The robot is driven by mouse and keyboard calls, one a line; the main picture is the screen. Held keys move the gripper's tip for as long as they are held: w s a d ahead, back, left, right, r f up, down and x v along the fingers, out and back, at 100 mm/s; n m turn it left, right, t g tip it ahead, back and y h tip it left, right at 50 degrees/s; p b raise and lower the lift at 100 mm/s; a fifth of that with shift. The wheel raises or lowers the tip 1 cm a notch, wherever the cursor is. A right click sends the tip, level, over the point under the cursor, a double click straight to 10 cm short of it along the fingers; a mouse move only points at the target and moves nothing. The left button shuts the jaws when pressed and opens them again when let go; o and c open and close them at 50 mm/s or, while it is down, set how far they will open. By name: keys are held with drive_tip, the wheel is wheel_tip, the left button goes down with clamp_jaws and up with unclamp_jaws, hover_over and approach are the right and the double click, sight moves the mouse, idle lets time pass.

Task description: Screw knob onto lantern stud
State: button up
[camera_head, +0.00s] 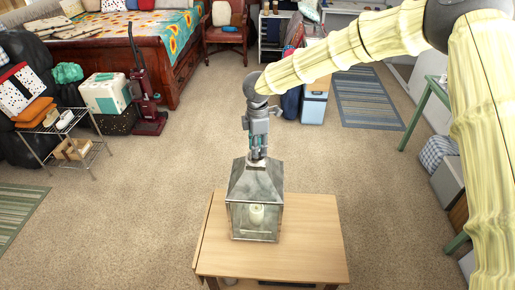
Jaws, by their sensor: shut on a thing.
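The lantern (243,218) stands upright on the small wooden table (307,240). It has a grey metal frame, a sloped top and glass sides, with a pale candle inside. My gripper (258,153) points straight down directly over the lantern's peak. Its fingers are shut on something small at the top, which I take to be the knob. The knob and the stud are hidden by the fingers or too small to make out. I cannot tell whether the knob touches the stud.
Carpet lies open around the table. A wire rack (80,145), a red upright vacuum (146,95) and a sleigh bed (160,50) are at the left and back. A blue-and-white cooler (314,107) stands behind, and a green-legged table (416,118) is at the right.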

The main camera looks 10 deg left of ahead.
drive_tip(key=shift+f+m, duration=0.1)
drive_tip(key=shift+m, duration=0.5)
drive_tip(key=o, duration=1)
drive_tip(key=c, duration=0.3)
drive_tip(key=shift+c, duration=0.2)
drive_tip(key=shift+a, duration=0.1)
